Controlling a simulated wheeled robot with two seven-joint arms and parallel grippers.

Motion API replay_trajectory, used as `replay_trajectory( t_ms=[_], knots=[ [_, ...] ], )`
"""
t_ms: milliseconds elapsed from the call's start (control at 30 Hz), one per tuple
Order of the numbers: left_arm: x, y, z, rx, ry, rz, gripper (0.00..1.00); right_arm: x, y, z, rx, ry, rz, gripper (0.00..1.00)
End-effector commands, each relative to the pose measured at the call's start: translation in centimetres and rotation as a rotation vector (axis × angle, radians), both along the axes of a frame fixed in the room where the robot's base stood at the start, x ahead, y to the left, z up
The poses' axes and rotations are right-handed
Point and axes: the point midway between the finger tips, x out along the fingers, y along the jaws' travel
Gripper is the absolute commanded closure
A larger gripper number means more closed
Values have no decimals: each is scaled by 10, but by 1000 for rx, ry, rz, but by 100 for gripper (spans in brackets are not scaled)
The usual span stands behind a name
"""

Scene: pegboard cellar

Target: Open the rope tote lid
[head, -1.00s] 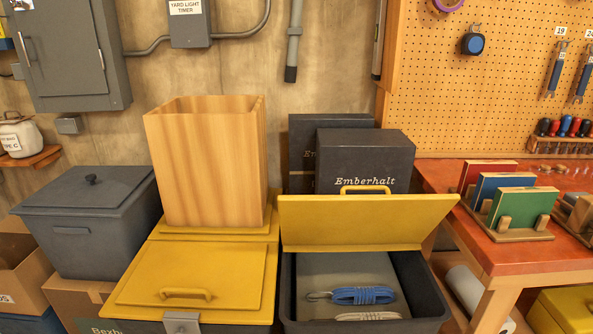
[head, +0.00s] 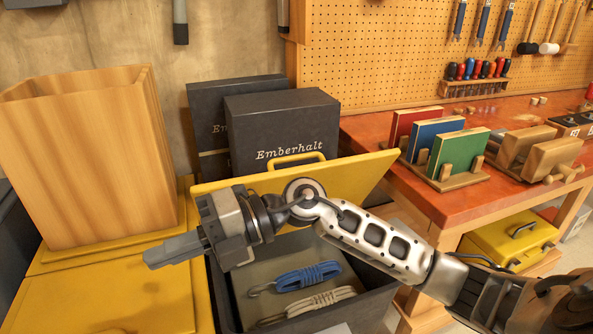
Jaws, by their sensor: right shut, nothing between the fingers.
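The rope tote (head: 375,292) is a dark grey bin at the lower middle, with its yellow lid (head: 352,178) raised and tilted back toward the black boxes. A yellow handle (head: 297,158) shows at the lid's top edge. Inside lie a blue rope coil (head: 308,277) and a pale rope coil (head: 308,304). My right gripper (head: 148,258) is shut and empty, pointing left above the neighbouring yellow lid. My right arm crosses in front of the raised lid and hides part of it and of the bin's opening. My left gripper is not in view.
A tall wooden box (head: 90,160) stands on the yellow surface at left, close behind my gripper. Black Emberhalt boxes (head: 283,125) stand behind the raised lid. A red-topped workbench (head: 440,198) with coloured boards is at right. A closed yellow lid (head: 100,300) lies at lower left.

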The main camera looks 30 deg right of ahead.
Motion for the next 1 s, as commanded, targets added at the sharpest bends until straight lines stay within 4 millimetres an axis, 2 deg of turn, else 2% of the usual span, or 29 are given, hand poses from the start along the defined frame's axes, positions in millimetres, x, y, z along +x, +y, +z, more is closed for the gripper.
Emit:
replay_trajectory(
  t_ms=[33,67,100,167,200,300,400,500,600,1000],
  knots=[
    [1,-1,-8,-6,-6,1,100,11,-18,-12,-222,-100,17,100],
    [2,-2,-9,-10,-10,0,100,19,-33,-17,-355,-140,12,100],
    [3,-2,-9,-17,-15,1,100,31,-57,-22,-530,-183,-16,100],
    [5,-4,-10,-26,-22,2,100,51,-99,-20,-768,-222,-95,100],
    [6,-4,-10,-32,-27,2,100,62,-128,-14,-907,-234,-165,100],
    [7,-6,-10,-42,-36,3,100,79,-196,13,-1171,-232,-364,100],
    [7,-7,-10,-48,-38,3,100,82,-244,40,-1322,-206,-537,100],
    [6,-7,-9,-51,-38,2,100,81,-269,55,-1390,-185,-634,100],
    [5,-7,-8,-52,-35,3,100,84,-278,56,-1413,-173,-668,100],
    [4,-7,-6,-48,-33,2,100,125,-287,3,-1411,-174,-663,100]
  ],
)
